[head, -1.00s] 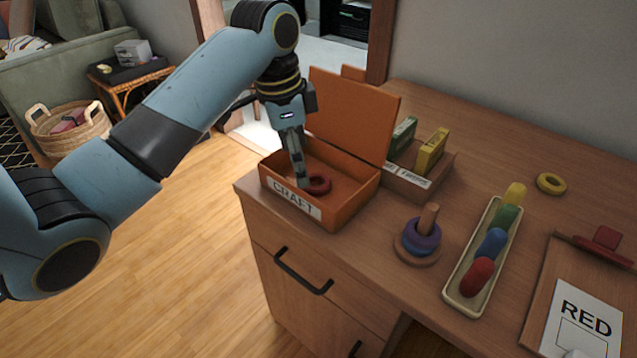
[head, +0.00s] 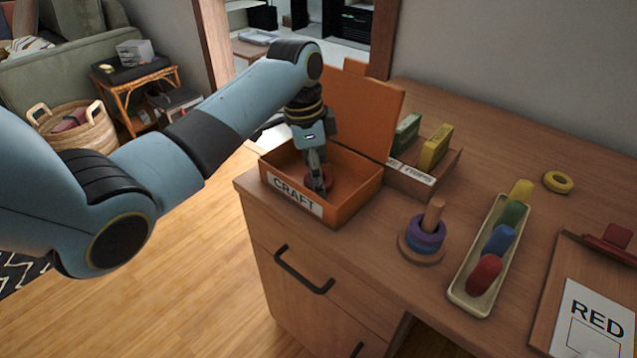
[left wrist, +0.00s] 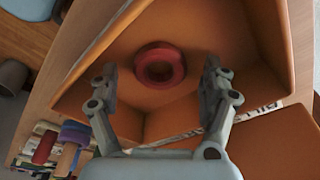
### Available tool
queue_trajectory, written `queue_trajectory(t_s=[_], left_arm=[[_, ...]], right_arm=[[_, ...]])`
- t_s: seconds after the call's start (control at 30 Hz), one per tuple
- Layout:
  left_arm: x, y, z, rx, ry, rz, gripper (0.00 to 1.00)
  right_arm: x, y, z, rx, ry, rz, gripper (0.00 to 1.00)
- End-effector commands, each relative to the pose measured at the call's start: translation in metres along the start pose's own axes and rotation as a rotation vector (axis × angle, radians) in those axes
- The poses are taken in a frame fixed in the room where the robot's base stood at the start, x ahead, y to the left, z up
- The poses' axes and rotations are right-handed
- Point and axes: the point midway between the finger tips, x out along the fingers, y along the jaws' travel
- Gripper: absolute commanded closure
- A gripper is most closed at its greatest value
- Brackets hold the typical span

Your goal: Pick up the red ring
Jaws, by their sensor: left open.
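The red ring (left wrist: 160,66) lies flat on the floor of the open orange craft box, and its hole shows in the left wrist view. My left gripper (head: 322,188) points down inside the box. In the left wrist view my left gripper (left wrist: 160,80) is open, its fingers apart on either side of the ring, with nothing held between them. My right gripper is not in view.
A peg with purple and blue rings (head: 425,236) stands right of the box. A cream tray (head: 460,293) holds several coloured pieces. A yellow ring (head: 558,182) lies near the wall. A small wooden holder (head: 440,172) with green and yellow blocks stands beside the lid.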

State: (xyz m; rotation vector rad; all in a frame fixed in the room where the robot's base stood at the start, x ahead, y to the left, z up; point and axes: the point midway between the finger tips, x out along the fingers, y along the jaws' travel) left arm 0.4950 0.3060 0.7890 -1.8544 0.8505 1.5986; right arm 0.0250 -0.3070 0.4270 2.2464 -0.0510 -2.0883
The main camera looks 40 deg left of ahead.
Motion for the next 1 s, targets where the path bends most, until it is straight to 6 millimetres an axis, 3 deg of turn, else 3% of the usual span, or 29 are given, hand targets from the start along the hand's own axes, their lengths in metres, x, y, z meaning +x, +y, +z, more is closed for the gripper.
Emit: queue_trajectory(t_s=[0.27, 0.63, 1.0], left_arm=[[0.0052, 0.0000, -0.0002, 0.001, 0.000, -0.001, 0.19], [0.0050, -0.0001, -0.0001, 0.000, 0.000, -0.001, 0.65], [-0.0006, -0.0006, -0.0012, 0.001, 0.002, -0.003, 0.66]], right_arm=[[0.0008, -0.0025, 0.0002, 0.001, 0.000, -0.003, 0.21], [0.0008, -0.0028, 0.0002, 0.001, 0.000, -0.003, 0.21], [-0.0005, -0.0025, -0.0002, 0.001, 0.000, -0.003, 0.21]])
